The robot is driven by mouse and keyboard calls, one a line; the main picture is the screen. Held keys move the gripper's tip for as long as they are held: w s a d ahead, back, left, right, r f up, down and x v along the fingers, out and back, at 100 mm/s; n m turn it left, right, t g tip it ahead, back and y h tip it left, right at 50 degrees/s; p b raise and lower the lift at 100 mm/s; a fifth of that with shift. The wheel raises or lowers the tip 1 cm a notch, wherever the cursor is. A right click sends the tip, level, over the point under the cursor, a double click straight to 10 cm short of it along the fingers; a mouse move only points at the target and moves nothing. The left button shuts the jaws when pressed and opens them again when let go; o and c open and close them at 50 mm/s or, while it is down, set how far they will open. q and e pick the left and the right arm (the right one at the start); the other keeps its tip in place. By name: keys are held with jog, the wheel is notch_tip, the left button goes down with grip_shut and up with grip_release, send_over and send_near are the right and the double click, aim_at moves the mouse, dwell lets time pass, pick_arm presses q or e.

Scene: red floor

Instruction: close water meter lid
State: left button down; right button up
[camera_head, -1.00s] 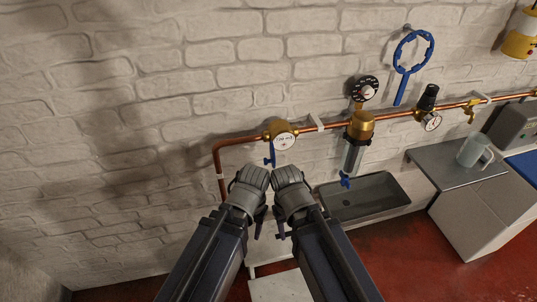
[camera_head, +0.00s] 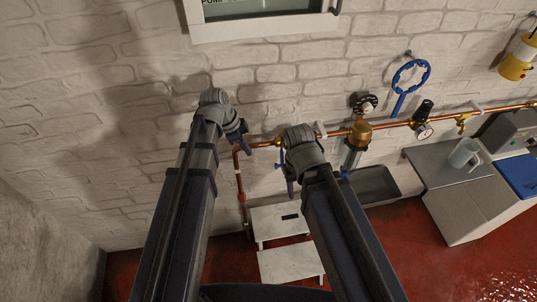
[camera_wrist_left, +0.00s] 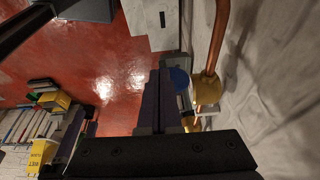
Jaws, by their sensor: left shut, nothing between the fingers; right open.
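The brass water meter (camera_head: 279,142) sits on the copper pipe along the wall. In the head view my right gripper (camera_head: 290,180) is in front of it and hides its dial. A thin blue part (camera_head: 280,160) hangs below the meter. In the left wrist view a blue round disc (camera_wrist_left: 180,79), which looks like the lid, stands beside a brass fitting (camera_wrist_left: 207,89). My left gripper (camera_head: 241,136) is shut and empty, left of the meter near the pipe bend. Its fingers (camera_wrist_left: 164,78) also show in the wrist view. My right gripper is open.
A white step stool (camera_head: 290,262) stands on the red floor. A window (camera_head: 265,28) is above.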

pick_arm(q)
jog(key=w+d+f+b, duration=0.1)
jog(key=d+f+b, duration=0.6)
jog(key=f+b, duration=0.3)
jog(key=shift+w, duration=0.4)
jog(key=shift+s+d, duration=0.1)
jog(key=shift+s, duration=0.05)
dwell(0.4)
jog(key=shift+d+n, duration=0.2)
jog(key=shift+n, duration=0.2)
